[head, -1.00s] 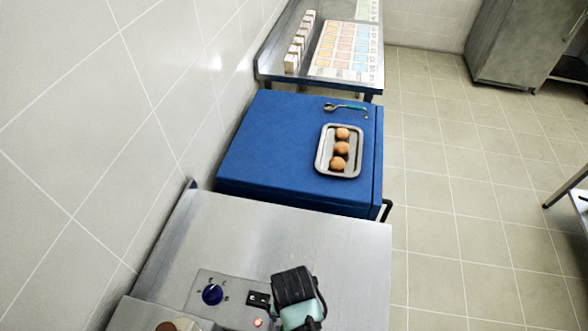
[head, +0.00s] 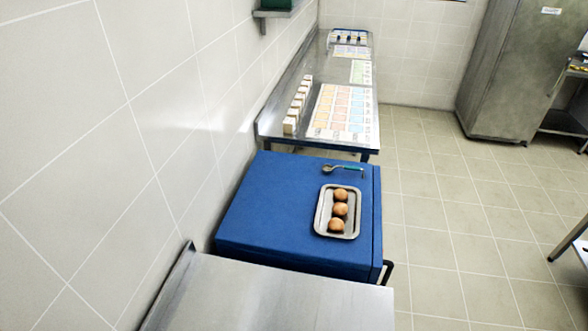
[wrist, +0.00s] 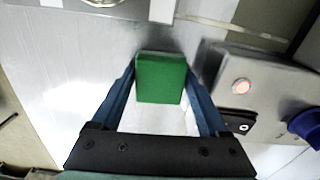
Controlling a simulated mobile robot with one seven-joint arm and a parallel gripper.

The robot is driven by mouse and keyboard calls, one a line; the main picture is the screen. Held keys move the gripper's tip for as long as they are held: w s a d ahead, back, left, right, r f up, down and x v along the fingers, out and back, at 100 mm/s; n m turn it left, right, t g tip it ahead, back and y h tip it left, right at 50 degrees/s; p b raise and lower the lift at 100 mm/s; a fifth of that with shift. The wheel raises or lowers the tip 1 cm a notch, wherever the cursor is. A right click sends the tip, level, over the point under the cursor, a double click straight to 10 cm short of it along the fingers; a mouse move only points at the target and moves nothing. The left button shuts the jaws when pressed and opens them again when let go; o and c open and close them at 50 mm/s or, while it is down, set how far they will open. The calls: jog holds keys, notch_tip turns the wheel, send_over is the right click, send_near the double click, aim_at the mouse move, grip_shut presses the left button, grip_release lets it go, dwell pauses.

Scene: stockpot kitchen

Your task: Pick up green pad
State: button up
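The green pad (wrist: 161,78) shows in the middle of the wrist view as a small block over the bare steel top. My gripper (wrist: 161,72) has its two blue fingers on either side of it, set wide apart. The fingertips lie very close to the pad's left and right edges. I cannot tell whether they press on it or leave a thin gap. I also cannot tell whether the pad rests on the steel.
A control panel with a lit button (wrist: 241,86) and blue knob (wrist: 306,127) is close at right in the wrist view. In the head view, a tray (head: 322,226) of eggs and a spoon (head: 343,168) lie on a blue unit (head: 255,210). A tiled wall borders the left.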

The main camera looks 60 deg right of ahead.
jog(key=c, duration=0.8)
jog(key=shift+r, duration=0.1)
jog(key=shift+r+b, duration=0.35)
jog(key=shift+r, duration=4.6)
jog(key=o, duration=0.6)
jog(key=c, duration=0.5)
jog(key=shift+f, duration=0.15)
